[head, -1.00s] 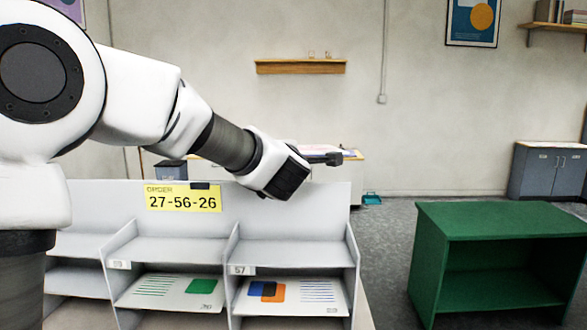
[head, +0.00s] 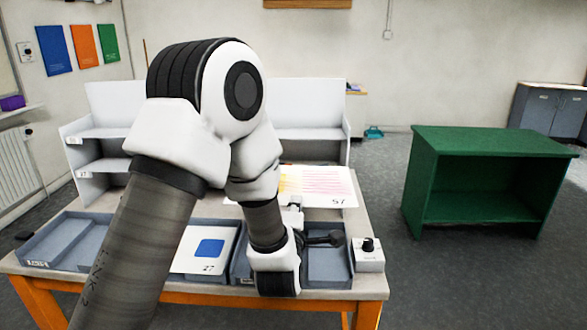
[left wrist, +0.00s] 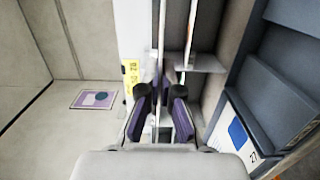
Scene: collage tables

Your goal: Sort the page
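A page marked 57 (head: 318,187), with a yellow-orange shape and pink lines, lies nearly flat in front of the pigeonhole rack (head: 310,117). My left gripper (head: 293,208) is at its near edge and appears shut on it; my arm hides its left part. In the left wrist view the fingers (left wrist: 163,100) stand around a thin white edge, seemingly the page edge-on. Another page, marked 27 (head: 207,262) with a blue square, lies in a tray, right in the left wrist view (left wrist: 237,133). The yellow order label (left wrist: 130,75) shows only there. My right gripper is out of view.
Grey-blue trays (head: 62,240) line the table's front edge (head: 372,285). A small box with a black knob (head: 369,262) stands at the right corner. A green shelf unit (head: 490,143) stands apart on the right, with clear floor between.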

